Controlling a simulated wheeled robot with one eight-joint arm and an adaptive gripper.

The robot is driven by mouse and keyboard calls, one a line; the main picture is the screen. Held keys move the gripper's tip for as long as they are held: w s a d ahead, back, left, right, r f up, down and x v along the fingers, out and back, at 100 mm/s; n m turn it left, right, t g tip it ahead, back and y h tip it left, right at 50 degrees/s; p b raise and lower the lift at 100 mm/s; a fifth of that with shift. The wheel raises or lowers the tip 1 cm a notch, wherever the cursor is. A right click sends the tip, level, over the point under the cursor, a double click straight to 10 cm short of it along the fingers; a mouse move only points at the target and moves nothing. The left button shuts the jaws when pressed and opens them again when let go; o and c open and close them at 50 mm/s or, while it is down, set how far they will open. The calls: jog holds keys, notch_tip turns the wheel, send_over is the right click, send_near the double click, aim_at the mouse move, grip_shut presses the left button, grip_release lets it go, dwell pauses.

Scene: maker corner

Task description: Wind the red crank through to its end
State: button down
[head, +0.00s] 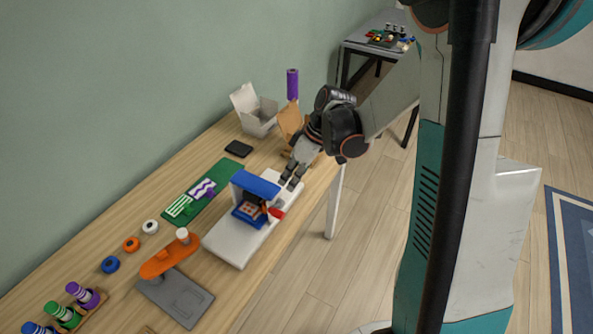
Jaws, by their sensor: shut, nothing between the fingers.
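A small red part (276,214) shows at the right side of a blue arch-shaped machine (256,184) on a white base (233,244); I cannot tell if it is the crank. An orange arm (168,261) with an upright white knob (182,234) sits on a grey plate (176,297) nearer the front and looks crank-shaped. My gripper (291,184) is shut and empty, pointing down over the far end of the white base, behind the red part and apart from it. Whether its fingertips touch the base is unclear.
A green mat (201,191) with striped pieces lies left of the machine. Rings, including a blue one (111,264), and coloured spools (87,295) are nearer the front. A white open box (257,117), dark pad (239,149) and purple cylinder (292,85) are behind.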

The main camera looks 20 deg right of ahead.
aim_at(276, 208)
jog(key=shift+s+a+f+b, duration=0.25)
jog(key=shift+s+a+f, duration=0.05)
jog(key=shift+a+f, duration=0.3)
jog(key=shift+s+a+f+b, duration=0.25)
jog(key=shift+a+f, duration=0.25)
jog(key=shift+f, duration=0.25)
jog(key=shift+s+a+f+b, duration=0.2)
jog(key=shift+s+a+f, duration=0.1)
jog(key=shift+a+f, duration=0.3)
jog(key=shift+f, duration=0.1)
jog(key=shift+s+a+f+b, duration=0.25)
jog(key=shift+a+f+b, duration=0.15)
jog(key=shift+b, duration=0.1)
jog(key=shift+r, duration=0.1)
